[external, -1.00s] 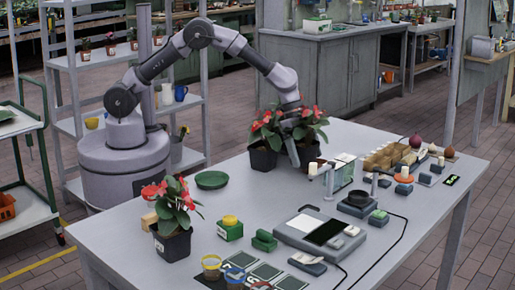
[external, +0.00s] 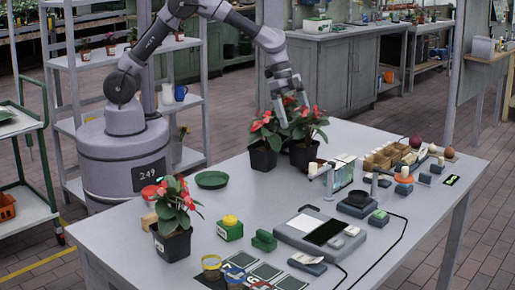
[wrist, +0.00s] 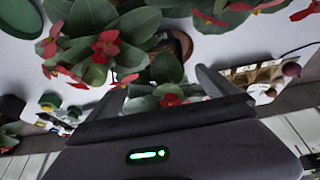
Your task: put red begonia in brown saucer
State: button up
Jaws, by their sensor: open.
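Two red begonias stand close together at the back of the table: the left begonia (external: 264,135) in a black pot, and the right begonia (external: 308,128) in a dark pot behind it. A third red begonia (external: 175,200) stands at the front left. My gripper (external: 293,104) is open and empty, just above the leaves of the right begonia. In the wrist view, leaves and red flowers (wrist: 106,46) lie in front of the open gripper (wrist: 165,85). A brown rounded edge (wrist: 183,43) shows partly behind leaves; I cannot tell whether it is the saucer or a pot.
A green saucer (external: 211,180) lies left of the back begonias. A grey device (external: 320,232), green boxes and small jars crowd the front. A tray of brown pots (external: 385,160) stands to the right. Bare table lies between the green saucer and the back pots.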

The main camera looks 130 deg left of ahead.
jog(key=s+d+r+m, duration=0.1)
jog(key=d+r+m, duration=0.1)
jog(key=d+r, duration=0.8)
jog(key=s+d+r+m+y, duration=0.1)
jog(key=s+d+r, duration=0.1)
jog(key=s+d, duration=0.45)
jog(key=s+d+r, duration=0.2)
jog(key=s+d, duration=0.2)
jog(key=d, duration=0.6)
jog(key=s+d+f+m+t+y, duration=0.1)
jog(key=s+d, duration=0.4)
jog(key=s, duration=0.6)
jog(key=shift+s+f, duration=0.15)
jog(key=shift+s, duration=0.15)
